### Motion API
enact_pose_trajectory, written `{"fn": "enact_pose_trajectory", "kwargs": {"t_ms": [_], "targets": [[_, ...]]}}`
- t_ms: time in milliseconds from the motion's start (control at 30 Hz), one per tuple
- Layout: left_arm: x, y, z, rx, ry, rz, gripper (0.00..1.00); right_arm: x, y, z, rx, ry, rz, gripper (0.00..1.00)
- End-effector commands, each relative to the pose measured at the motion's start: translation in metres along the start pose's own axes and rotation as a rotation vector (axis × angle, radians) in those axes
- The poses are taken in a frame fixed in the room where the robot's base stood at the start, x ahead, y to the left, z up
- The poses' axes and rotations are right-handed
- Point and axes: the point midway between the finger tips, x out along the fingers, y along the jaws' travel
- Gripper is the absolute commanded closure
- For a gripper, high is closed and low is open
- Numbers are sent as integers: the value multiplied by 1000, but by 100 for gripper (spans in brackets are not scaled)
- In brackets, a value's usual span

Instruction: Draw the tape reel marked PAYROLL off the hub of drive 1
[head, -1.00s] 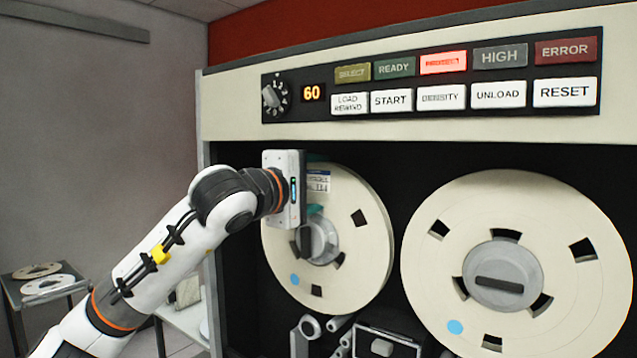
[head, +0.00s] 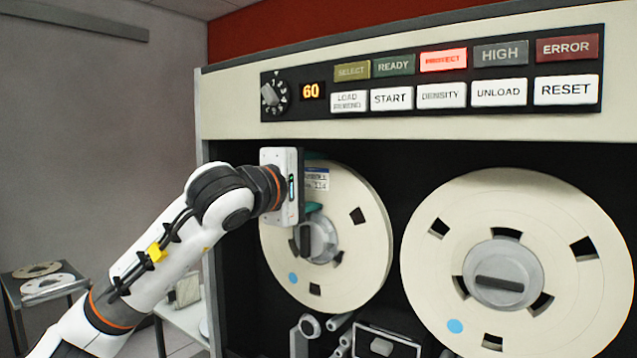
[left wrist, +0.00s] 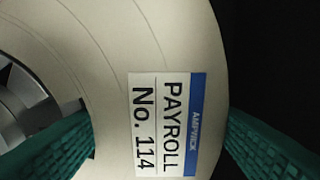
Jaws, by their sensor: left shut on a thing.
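The cream tape reel (head: 348,245) is on the left hub (head: 318,242) of the drive. Its label (left wrist: 165,125) reads PAYROLL No. 114 in the left wrist view, where the reel (left wrist: 110,50) fills most of the picture. My left gripper (head: 308,190) is at the reel's upper left part. Its green fingers (left wrist: 155,150) lie on either side of the reel's flange, one by the hub side and one at the outer rim, and are shut on it. The gripper body hides part of the reel. My right gripper is not in view.
A second cream reel (head: 560,220) is on the right hub (head: 502,275), close beside the first. A panel of buttons (head: 435,80) is above. A small table (head: 45,287) with reels stands at far left. Rollers (head: 308,328) are below the left reel.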

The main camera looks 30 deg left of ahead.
Motion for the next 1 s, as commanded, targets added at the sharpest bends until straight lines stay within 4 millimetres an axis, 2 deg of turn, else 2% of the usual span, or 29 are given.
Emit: {"fn": "enact_pose_trajectory", "kwargs": {"t_ms": [1000], "targets": [[-25,-2,0,-1,1,-7,76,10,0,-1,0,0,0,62]]}}
